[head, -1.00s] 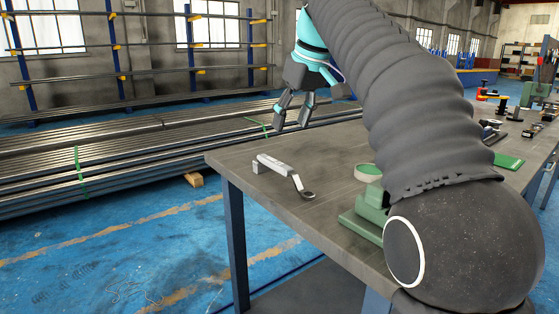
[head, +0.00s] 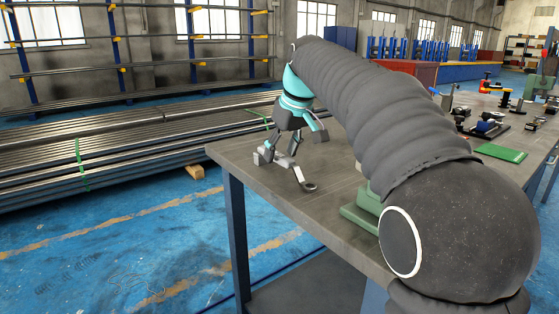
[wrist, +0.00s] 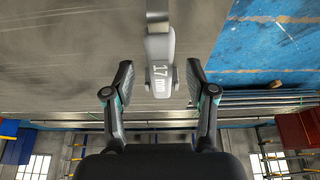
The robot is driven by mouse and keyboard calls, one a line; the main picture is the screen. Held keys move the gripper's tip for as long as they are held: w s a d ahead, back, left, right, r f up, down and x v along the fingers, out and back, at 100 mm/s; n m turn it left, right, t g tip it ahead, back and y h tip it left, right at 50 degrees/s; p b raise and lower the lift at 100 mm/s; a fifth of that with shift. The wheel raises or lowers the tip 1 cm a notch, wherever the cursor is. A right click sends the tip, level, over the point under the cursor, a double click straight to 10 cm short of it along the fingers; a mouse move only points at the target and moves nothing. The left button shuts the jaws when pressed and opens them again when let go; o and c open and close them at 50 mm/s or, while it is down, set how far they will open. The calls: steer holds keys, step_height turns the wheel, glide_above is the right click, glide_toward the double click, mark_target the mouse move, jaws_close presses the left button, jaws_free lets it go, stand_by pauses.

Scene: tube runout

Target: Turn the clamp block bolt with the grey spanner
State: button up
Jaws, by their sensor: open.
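The grey spanner (head: 299,176) lies near the far left corner of the workbench, its ring end toward the camera. In the wrist view, the spanner's handle (wrist: 160,75), marked 17 mm, lies lengthwise in the gap between my fingers. My gripper (wrist: 159,82) is open, with a finger on each side of the handle and visible space on both sides. In the head view, my gripper (head: 275,157) points down over the handle and hides part of it. I cannot make out the clamp block bolt. A green base (head: 362,217) is partly hidden behind my arm.
The grey workbench (head: 245,172) is bare around the spanner, and its left edge is close by. Several tools and a green mat (head: 501,153) are farther right. Long metal bars (head: 110,152) are stacked on the floor beyond the bench.

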steer(key=shift+x, duration=1)
jaws_close()
steer(key=shift+r, duration=0.15)
step_height(320, 180, up, 4)
steer(key=shift+r, duration=0.1)
steer(key=s+d+r, duration=0.3)
steer(key=d+r, duration=0.3)
steer(key=d, duration=0.5)
steer(key=shift+d+r, duration=0.15)
steer(key=shift+r, duration=0.1)
